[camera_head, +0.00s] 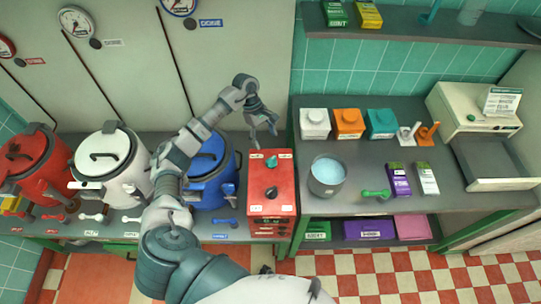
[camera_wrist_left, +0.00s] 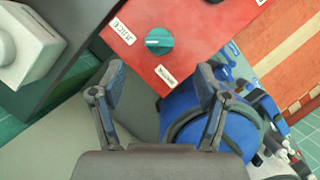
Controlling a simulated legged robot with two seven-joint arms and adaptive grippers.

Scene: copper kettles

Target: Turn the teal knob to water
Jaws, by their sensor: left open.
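The teal knob (camera_wrist_left: 162,39) sits on the red box (camera_wrist_left: 185,20) in the left wrist view. Its pale pointer mark lies on its left side, roughly toward the JUICE label (camera_wrist_left: 123,31). A second label (camera_wrist_left: 166,77), too small to read surely, is below the knob. In the head view the teal knob (camera_head: 272,161) is at the back of the red box's (camera_head: 271,224) top. My left gripper (camera_head: 263,135) is open and empty, behind and above the knob, apart from it. Its fingers (camera_wrist_left: 160,85) frame the wrist view from below. My right gripper is out of view.
A black knob (camera_head: 271,192) is nearer on the red box's top. A blue kettle (camera_head: 208,176) stands left of the box, partly behind my arm. White (camera_head: 107,163) and red (camera_head: 29,162) kettles stand further left. A grey pot (camera_head: 327,177) is on the right counter.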

